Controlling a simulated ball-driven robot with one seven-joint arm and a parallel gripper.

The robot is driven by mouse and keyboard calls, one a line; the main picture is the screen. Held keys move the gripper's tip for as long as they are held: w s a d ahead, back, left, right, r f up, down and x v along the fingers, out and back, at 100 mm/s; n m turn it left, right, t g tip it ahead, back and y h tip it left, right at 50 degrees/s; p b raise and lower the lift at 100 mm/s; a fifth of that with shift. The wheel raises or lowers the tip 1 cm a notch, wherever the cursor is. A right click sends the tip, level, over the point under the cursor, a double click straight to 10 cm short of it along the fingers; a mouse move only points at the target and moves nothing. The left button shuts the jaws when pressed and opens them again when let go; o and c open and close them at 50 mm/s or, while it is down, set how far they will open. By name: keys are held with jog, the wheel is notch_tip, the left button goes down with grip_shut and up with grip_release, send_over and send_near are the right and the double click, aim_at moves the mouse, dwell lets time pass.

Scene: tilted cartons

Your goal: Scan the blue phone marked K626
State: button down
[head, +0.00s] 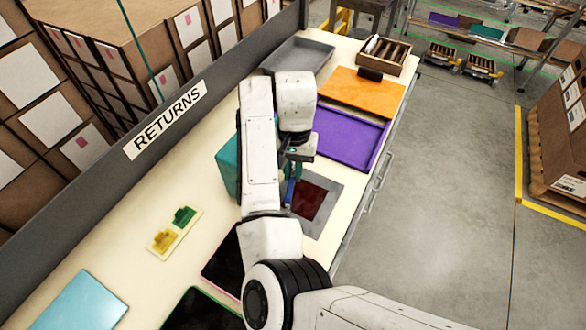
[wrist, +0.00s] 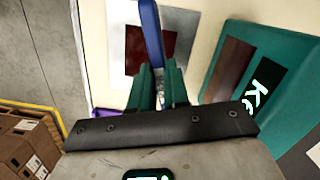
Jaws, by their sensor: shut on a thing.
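My gripper (head: 290,168) is shut on a slim blue phone (head: 290,192). In the wrist view the phone (wrist: 151,35) stands out edge-on beyond the teal fingers (wrist: 158,88), so no marking on it is readable. The phone is over or beside a dark red window (head: 310,200) in a grey plate (head: 328,212); I cannot tell whether it touches. The window also shows in the wrist view (wrist: 130,50). A teal box (head: 227,165) stands left of the plate, partly behind my arm. In the wrist view its dark panel (wrist: 262,88) shows bright characters beginning "K6".
A purple tray (head: 345,140), an orange board (head: 365,92), a grey tray (head: 298,57) and a wooden crate (head: 397,58) lie farther along the counter. Nearer are dark-screened devices (head: 222,262), a light-blue panel (head: 80,302) and a small card with yellow and green pieces (head: 174,233). A RETURNS rail (head: 215,92) borders the left.

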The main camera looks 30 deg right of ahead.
jog(key=shift+r+p, duration=2.8)
jog(key=shift+r, duration=0.25)
jog(key=shift+f, duration=0.15)
